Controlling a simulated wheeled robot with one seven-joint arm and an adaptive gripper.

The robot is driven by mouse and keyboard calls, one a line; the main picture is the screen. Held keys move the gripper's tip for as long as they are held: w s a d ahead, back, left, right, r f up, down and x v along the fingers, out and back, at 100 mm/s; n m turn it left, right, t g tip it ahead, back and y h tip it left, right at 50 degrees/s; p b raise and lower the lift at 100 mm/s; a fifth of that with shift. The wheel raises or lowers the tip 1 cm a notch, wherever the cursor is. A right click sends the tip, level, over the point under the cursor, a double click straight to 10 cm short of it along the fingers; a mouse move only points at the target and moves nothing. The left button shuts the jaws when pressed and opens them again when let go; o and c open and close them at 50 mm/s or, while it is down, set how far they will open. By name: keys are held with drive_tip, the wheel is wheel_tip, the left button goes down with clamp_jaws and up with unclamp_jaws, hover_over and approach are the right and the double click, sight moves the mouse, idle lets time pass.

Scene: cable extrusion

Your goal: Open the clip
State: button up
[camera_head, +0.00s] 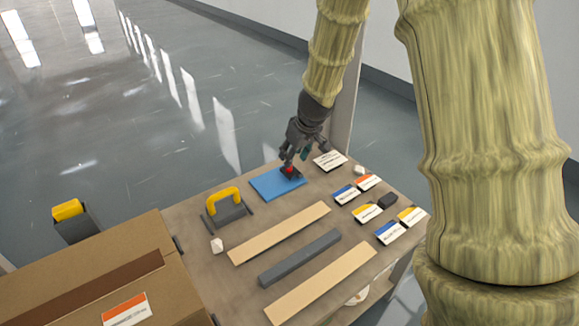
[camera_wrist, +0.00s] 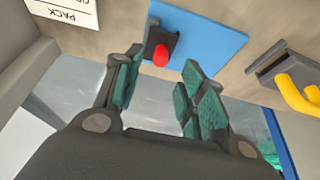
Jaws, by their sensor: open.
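A small dark clip (camera_head: 294,174) with a red knob (camera_head: 289,169) sits on a blue mat (camera_head: 268,186) near the far edge of the table. In the wrist view, the dark clip (camera_wrist: 153,36) and its red knob (camera_wrist: 160,56) show at the edge of the blue mat (camera_wrist: 215,35). My gripper (camera_head: 290,158) is just above the clip. In the wrist view, the green-padded fingers of my gripper (camera_wrist: 162,68) are apart, with the red knob between and beyond their tips. I cannot tell whether they touch it. The clip's state is too small to tell.
A yellow-handled dark piece (camera_head: 226,203) stands left of the mat on the table (camera_head: 218,262). Light strips and a dark bar (camera_head: 300,257) lie in front. Several labelled cards (camera_head: 367,213) lie at the right. A cardboard box (camera_head: 90,275) is at the lower left.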

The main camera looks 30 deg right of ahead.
drive_tip(key=shift+b+x, duration=0.7)
drive_tip(key=shift+x, duration=1.95)
clamp_jaws()
